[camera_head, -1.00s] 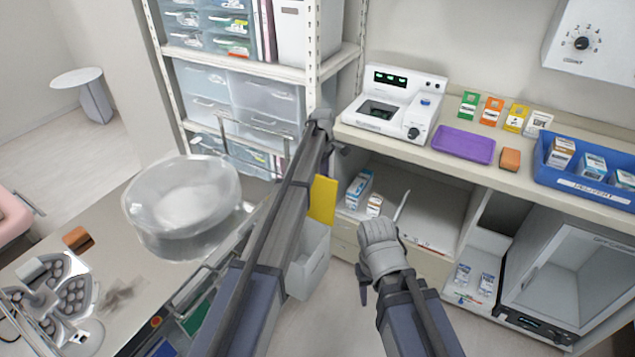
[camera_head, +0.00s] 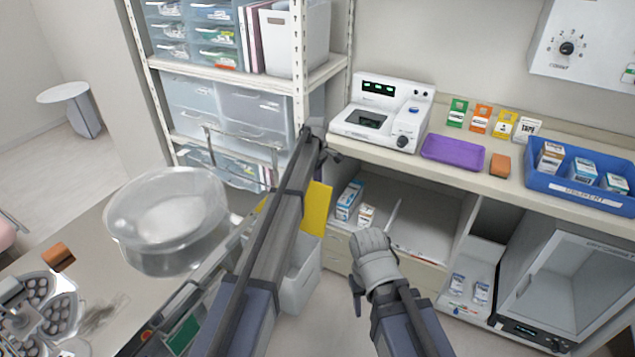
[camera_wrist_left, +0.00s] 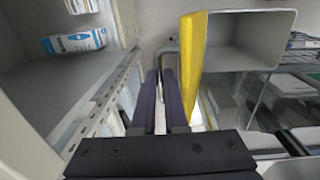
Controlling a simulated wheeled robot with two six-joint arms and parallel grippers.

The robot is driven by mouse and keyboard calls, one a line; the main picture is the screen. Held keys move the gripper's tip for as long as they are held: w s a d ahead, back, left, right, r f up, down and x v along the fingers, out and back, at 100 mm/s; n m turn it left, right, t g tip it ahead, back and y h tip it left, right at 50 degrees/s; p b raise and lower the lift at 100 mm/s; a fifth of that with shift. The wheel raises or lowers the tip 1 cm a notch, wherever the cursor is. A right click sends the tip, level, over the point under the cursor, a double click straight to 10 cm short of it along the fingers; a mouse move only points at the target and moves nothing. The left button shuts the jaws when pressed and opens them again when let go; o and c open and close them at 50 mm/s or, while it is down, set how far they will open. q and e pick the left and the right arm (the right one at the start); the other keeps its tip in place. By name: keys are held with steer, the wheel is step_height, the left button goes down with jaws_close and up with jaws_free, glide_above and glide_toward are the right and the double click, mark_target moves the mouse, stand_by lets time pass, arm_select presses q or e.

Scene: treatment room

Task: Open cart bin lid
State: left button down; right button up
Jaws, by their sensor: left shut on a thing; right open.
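The cart bin (camera_head: 301,280) is a pale grey box hung beside the cart, partly behind my left arm. Its yellow lid (camera_head: 316,207) stands about upright. The left wrist view shows the lid (camera_wrist_left: 197,65) on edge and the bin's open mouth (camera_wrist_left: 240,38) to its right. My left gripper (camera_head: 318,130) reaches past the bin. My right gripper (camera_head: 372,262) is open and empty, right of the bin, before the counter.
The cart top (camera_head: 120,300) carries a clear round container (camera_head: 165,220); a metal rail (camera_head: 240,140) rises at its far end. A shelf rack (camera_head: 300,90) stands close behind my left gripper. The counter (camera_head: 390,152) with open shelves lies to the right. Floor shows between.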

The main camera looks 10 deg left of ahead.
arm_select(q)
steer(key=shift+w+d+f, duration=0.1)
steer(key=shift+w+d, duration=0.25)
steer(key=shift+w, duration=0.3)
steer(key=c, duration=1)
jaws_free()
steer(key=shift+d, duration=0.1)
steer(key=shift+o, duration=0.3)
steer(key=shift+s+f, duration=0.1)
steer(key=shift+s, duration=0.1)
step_height(320, 180, up, 8)
steer(key=p, duration=0.8)
steer(key=shift+s+a+p, duration=0.25)
steer(key=shift+a+p, duration=0.05)
